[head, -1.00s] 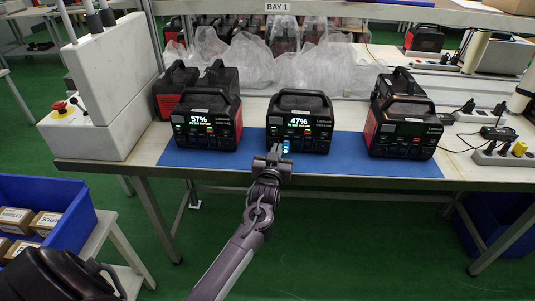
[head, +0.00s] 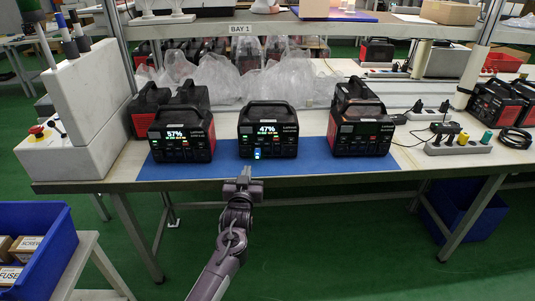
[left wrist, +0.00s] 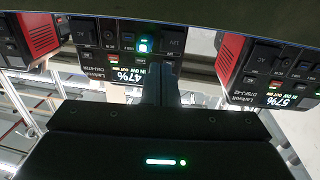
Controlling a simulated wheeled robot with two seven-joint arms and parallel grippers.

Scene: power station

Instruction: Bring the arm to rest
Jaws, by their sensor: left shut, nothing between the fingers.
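My left gripper (head: 243,183) is shut and empty. In the head view it is at the front edge of the table, just in front of the middle power station (head: 267,131), with a visible gap between them. That station's screen reads 47% and a blue-white light glows low on its front. In the left wrist view the picture is upside down; the shut fingers (left wrist: 160,85) point at the middle station (left wrist: 122,50). My right gripper is not in view.
A station reading 57% (head: 181,134) stands left and one with a dark screen (head: 361,130) right, on a blue mat (head: 310,169). Plastic bags (head: 240,76) lie behind. A white block (head: 66,105), power strips (head: 455,146) and a blue crate (head: 35,240) flank the space. The floor in front is clear.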

